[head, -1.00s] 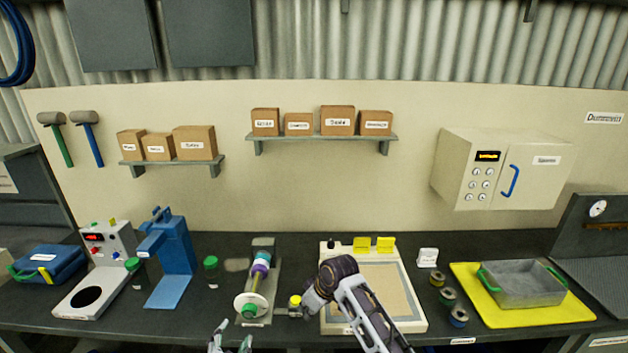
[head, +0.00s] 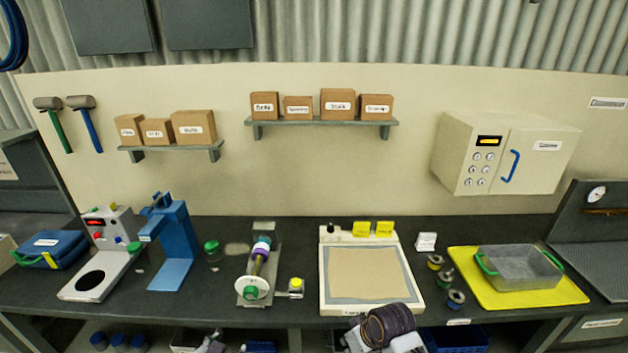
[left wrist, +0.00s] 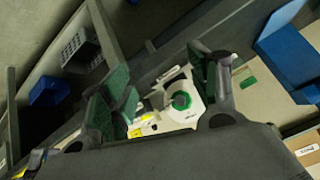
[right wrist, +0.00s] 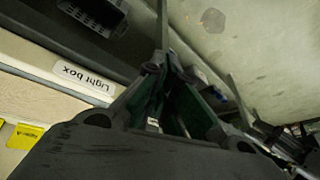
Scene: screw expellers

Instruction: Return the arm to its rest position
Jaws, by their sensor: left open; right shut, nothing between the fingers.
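My left gripper (left wrist: 162,88) is open and empty in the left wrist view, with green-padded fingers spread apart. Beyond its fingers is the white disc with a green centre of the screw expeller (left wrist: 181,101); I cannot tell how far off it is. In the head view only a small part of my left gripper (head: 212,345) shows at the bottom edge, below the bench front. My right arm (head: 388,328) shows at the bottom right of centre, in front of the bench edge; its fingers are hidden there. In the right wrist view my right gripper (right wrist: 168,66) is shut and empty.
The screw expeller (head: 252,291) stands on the dark bench beside a small yellow-topped jar (head: 296,287). The light box (head: 327,300) lies right of it. A blue stand (head: 170,272) is to the left. A yellow mat (head: 487,289) bears a grey tray (head: 520,263). Shelves lie below the bench.

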